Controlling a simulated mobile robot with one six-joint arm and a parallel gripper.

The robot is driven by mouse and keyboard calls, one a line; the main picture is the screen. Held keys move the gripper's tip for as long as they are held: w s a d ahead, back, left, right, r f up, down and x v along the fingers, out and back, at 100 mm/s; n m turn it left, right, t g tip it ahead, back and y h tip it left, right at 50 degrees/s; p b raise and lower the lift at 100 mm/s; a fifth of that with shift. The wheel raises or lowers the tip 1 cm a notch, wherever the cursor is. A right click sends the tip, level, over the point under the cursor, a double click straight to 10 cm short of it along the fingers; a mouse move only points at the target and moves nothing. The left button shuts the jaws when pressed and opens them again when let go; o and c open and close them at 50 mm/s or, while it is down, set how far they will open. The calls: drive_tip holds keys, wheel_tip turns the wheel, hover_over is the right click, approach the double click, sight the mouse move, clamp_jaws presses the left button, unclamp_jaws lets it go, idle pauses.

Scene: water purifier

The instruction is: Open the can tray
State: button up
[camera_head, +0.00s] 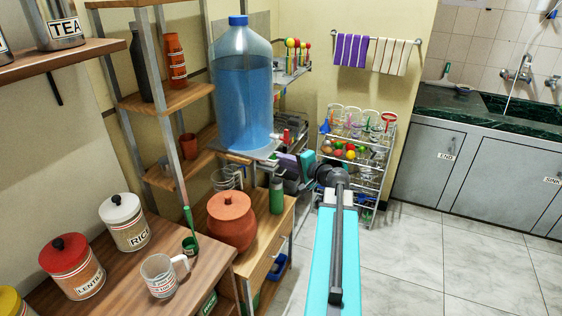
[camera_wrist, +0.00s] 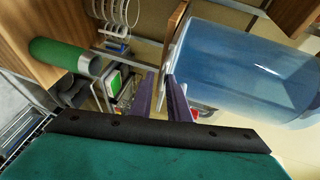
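The large clear-blue water can (camera_head: 244,105) with a blue cap stands upright on a thin pale tray (camera_head: 250,152) at shelf height. In the wrist view the can (camera_wrist: 245,70) appears on its side because the camera is rolled, and the pale tray edge (camera_wrist: 178,45) shows at its base. My gripper (camera_head: 284,160) is just right of the tray's right end. In the wrist view its two purple fingers (camera_wrist: 167,80) point toward the tray edge and the can's bottom.
A wire rack (camera_head: 352,165) with glasses and fruit is behind my arm. A counter with jars is at left. Tiled floor at right is clear.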

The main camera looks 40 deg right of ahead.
drive_tip(key=shift+o, duration=1.2)
drive_tip(key=shift+s+d, duration=0.1)
drive_tip(key=shift+s, duration=0.05)
drive_tip(key=p+v, duration=0.1)
drive_tip(key=v, duration=1)
drive_tip(key=shift+r, duration=0.25)
drive_tip(key=p+v, duration=0.2)
drive_tip(key=p, duration=0.6)
drive_tip(key=shift+s+a+f, duration=0.1)
drive_tip(key=shift+s+a, duration=0.1)
